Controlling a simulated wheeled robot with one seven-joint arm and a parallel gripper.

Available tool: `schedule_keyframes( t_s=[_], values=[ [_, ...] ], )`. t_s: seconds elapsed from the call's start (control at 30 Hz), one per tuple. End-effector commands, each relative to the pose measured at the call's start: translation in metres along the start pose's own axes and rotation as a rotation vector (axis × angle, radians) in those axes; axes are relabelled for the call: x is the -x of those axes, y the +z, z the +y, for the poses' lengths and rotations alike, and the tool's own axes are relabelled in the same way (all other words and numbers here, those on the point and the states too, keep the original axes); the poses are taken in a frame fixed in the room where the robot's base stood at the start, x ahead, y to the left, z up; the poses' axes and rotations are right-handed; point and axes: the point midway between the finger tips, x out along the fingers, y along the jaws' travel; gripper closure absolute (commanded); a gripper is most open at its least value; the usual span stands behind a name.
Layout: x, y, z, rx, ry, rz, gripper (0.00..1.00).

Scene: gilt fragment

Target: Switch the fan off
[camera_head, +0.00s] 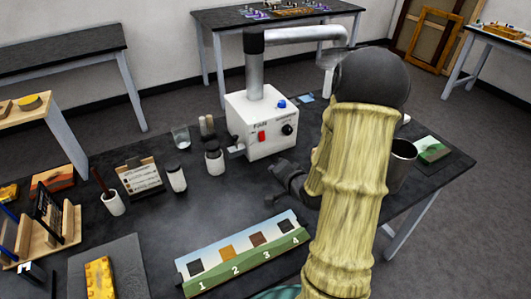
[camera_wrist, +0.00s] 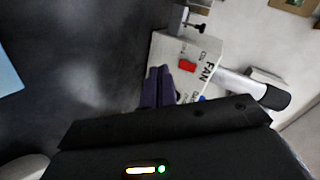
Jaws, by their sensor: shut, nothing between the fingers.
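The fan unit (camera_head: 263,135) is a white box on the dark table with a grey duct rising from its top. Its front carries a red switch (camera_head: 262,136), a black knob (camera_head: 288,130) and a blue button (camera_head: 281,104). In the wrist view the box (camera_wrist: 165,52) shows the word FAN and the red switch (camera_wrist: 187,66). My gripper (camera_head: 277,168) is in front of the box, below and to the right of the red switch. Its fingers (camera_wrist: 158,75) are shut and empty. They appear close to the box front; I cannot tell whether they touch it.
White bottles (camera_head: 214,158) and a glass (camera_head: 181,138) stand left of the box. A numbered sample strip (camera_head: 243,254) lies at the table's front. A grey cup (camera_head: 401,165) stands to the right, partly behind my arm. Bare table lies left of my gripper.

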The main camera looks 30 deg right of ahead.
Motion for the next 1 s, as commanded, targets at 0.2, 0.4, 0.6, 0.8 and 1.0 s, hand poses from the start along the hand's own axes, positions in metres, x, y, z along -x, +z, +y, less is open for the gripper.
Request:
schedule_keyframes(
  t_s=[0.2, 0.4, 0.6, 0.8, 1.0],
  values=[
    [0.004, -0.024, 0.019, -0.345, -0.250, 0.068, 1.00],
    [0.009, -0.032, 0.017, -0.433, -0.328, 0.078, 1.00],
    [0.009, -0.032, 0.016, -0.430, -0.326, 0.078, 1.00],
    [0.002, -0.032, 0.013, -0.427, -0.326, 0.073, 1.00],
    [-0.023, -0.035, 0.004, -0.426, -0.326, 0.072, 1.00]
  ],
)
